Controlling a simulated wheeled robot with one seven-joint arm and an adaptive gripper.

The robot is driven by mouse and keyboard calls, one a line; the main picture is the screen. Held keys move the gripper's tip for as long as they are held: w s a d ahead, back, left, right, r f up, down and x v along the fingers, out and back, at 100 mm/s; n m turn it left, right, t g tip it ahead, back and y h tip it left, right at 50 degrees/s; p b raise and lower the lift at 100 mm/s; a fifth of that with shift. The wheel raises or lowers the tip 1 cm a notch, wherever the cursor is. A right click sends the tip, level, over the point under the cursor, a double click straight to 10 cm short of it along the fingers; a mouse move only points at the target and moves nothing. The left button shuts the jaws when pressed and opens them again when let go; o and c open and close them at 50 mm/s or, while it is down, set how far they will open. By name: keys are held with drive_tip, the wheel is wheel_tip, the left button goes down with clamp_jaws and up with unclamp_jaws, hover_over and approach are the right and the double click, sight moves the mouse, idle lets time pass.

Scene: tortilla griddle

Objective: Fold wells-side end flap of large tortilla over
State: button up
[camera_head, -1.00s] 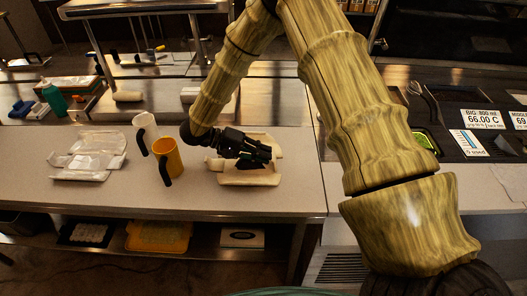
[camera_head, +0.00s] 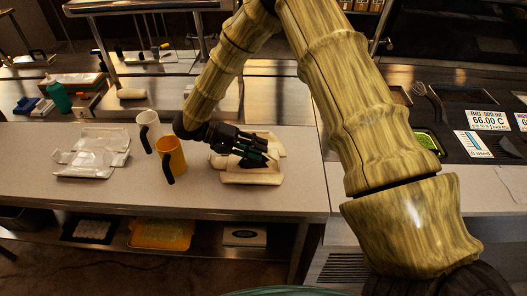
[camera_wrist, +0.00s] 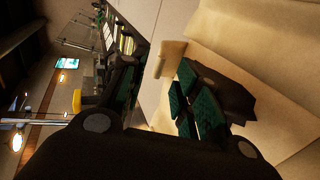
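The large tortilla (camera_head: 250,178) lies on the counter right of the yellow mug. It is pale, with a raised long side at the front and another part showing behind my gripper. In the wrist view its pale surface (camera_wrist: 225,45) fills the right side, with a small raised piece at its upper left. My gripper (camera_head: 258,152) is over the middle of the tortilla and hides part of it. The green finger pads (camera_wrist: 195,100) are close together in the wrist view, against the tortilla's surface. I cannot tell whether they touch it or hold an edge.
A yellow mug (camera_head: 171,158) stands just left of the tortilla, near my wrist, with a white mug (camera_head: 148,130) behind it. The counter (camera_head: 270,200) is clear in front.

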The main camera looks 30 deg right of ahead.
drive_tip(key=v, duration=0.9)
drive_tip(key=shift+d, duration=0.1)
